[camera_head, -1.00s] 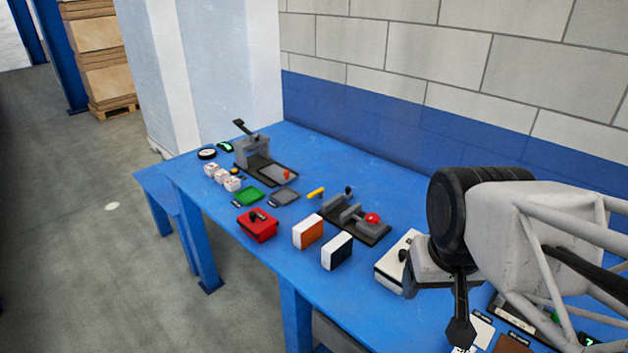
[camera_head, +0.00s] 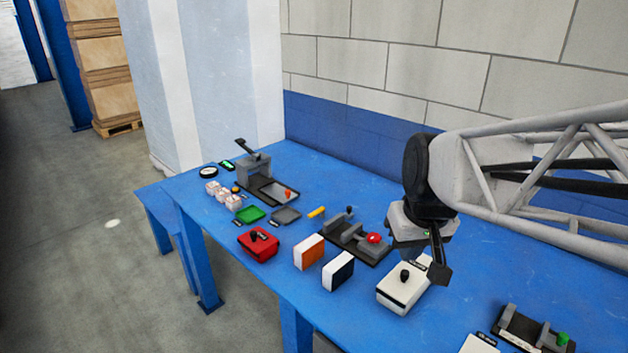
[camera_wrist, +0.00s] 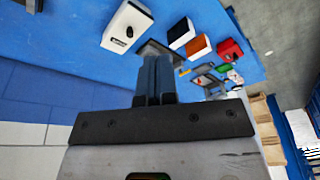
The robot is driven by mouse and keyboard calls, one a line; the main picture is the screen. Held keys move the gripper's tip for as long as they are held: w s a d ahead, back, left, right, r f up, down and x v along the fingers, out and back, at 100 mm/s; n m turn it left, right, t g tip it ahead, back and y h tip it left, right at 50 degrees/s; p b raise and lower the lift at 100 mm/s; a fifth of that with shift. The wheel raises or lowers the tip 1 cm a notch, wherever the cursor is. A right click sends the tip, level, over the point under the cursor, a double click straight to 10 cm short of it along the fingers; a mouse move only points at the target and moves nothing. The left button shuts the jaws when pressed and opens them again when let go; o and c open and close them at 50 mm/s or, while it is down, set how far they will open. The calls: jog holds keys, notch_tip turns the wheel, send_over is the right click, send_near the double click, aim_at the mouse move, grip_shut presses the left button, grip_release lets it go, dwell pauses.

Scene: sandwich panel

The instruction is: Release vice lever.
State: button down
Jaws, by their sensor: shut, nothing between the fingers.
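A grey vice-like fixture (camera_head: 355,235) on a dark base stands mid-table, with a red knob (camera_head: 374,238) at its near right end and a dark knob (camera_head: 349,210) at its far end. A second fixture (camera_head: 522,328) with a green knob (camera_head: 563,338) sits at the lower right. I cannot tell which part is the vice lever. My gripper (camera_head: 440,272) is shut and empty, above the table right of the red-knob fixture and over the white box's right side. In the wrist view my shut fingers (camera_wrist: 155,78) hide much of the grey fixture behind them.
A white box (camera_head: 403,288) with a black knob lies below my gripper. White-orange (camera_head: 308,252) and white-black (camera_head: 338,271) blocks, a red box (camera_head: 258,244) and a lever press (camera_head: 254,168) stand to the left. The right rear of the blue table (camera_head: 520,260) is clear.

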jog(key=w+a+f+n+y, duration=0.1)
jog(key=w+a+f+n, duration=0.15)
jog(key=w, duration=1.15)
jog(key=w+a+f+n+y, duration=0.1)
jog(key=w+a+f+n, duration=0.15)
jog(key=w, duration=1.05)
jog(key=w+a+f+n, duration=0.1)
jog(key=w+a+f, duration=0.2)
jog(key=w+f, duration=0.4)
jog(key=w+a+f+n, duration=0.1)
jog(key=w+a+f, duration=0.2)
jog(key=w+f, duration=0.5)
jog(key=shift+w+f+y, duration=0.15)
jog(key=shift+w+y, duration=0.15)
jog(key=shift+w, duration=3.35)
jog(key=shift+f, duration=0.1)
jog(key=shift+x, duration=4.9)
